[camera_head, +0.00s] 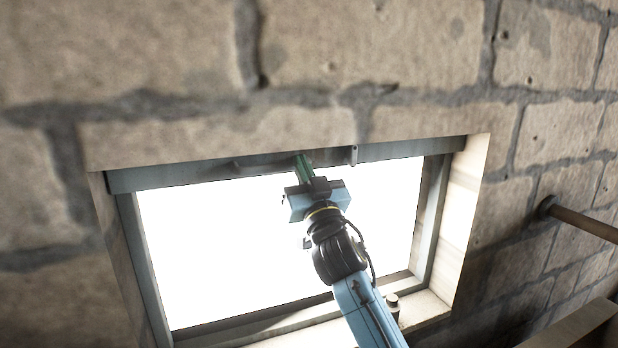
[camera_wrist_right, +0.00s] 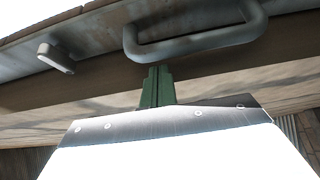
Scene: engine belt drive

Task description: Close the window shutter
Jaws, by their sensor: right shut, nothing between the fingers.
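The window shutter (camera_head: 200,174) shows as a narrow grey metal strip along the top of the window, seen nearly edge-on, and the opening below is bright and uncovered. The shutter also spans the top of the right wrist view (camera_wrist_right: 100,40). It bears a grey bar handle (camera_wrist_right: 200,42) and a small peg (camera_wrist_right: 57,58), which also shows in the head view (camera_head: 354,155). My right gripper (camera_head: 304,163) points up at the shutter between handle and peg. Its green fingers (camera_wrist_right: 157,86) are shut and empty, close to one handle end; contact cannot be told. My left gripper is out of view.
The window frame (camera_head: 432,210) sits recessed in a stone block wall (camera_head: 370,50), with a sill (camera_head: 425,305) at the bottom. A rusty pipe (camera_head: 580,220) sticks out of the wall at the right. A ledge (camera_head: 590,322) is at the lower right.

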